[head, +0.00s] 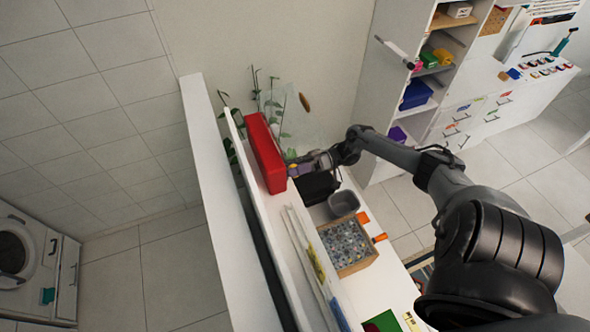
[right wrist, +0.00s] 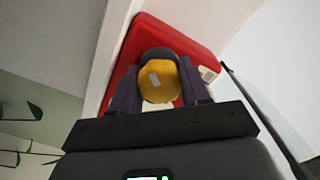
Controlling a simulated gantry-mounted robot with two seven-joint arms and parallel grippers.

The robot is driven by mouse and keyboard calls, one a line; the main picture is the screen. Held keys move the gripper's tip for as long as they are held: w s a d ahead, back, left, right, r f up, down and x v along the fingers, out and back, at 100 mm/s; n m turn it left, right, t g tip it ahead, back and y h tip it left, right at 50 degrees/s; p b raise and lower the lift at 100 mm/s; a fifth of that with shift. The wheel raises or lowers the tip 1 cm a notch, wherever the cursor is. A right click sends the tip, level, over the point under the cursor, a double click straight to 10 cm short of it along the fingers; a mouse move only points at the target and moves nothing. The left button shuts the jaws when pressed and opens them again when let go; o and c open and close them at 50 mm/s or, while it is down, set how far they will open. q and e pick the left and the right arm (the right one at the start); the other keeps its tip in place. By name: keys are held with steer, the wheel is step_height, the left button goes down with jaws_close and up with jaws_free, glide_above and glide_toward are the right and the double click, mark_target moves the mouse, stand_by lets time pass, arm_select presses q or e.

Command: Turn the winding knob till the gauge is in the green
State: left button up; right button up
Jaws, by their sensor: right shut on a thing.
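The red box (head: 264,150) is fixed at the top edge of a white panel in the head view; it also shows in the right wrist view (right wrist: 150,35). The winding knob (right wrist: 158,80) is yellow with a pale mark on its face and a dark base behind it. My right gripper (right wrist: 157,90) is shut on the knob, one finger on each side. In the head view my right gripper (head: 297,168) reaches the box's right face, and the knob is too small to make out. A small pale patch (right wrist: 207,73) on the box may be the gauge; its reading cannot be made out. My left gripper is out of view.
Below my right gripper are a grey bin (head: 343,203) and a wooden crate of small pieces (head: 369,259) on a white surface. A green plant (head: 268,105) stands behind the box. Shelves (head: 420,85) stand at the upper right. Open floor lies left of the panel.

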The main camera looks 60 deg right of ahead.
steer(key=shift+m, duration=0.8)
steer(key=o, duration=1.1)
steer(key=shift+c, duration=0.2)
steer(key=b+v, duration=0.5)
steer(key=v, duration=0.6)
steer(key=shift+b, duration=0.3)
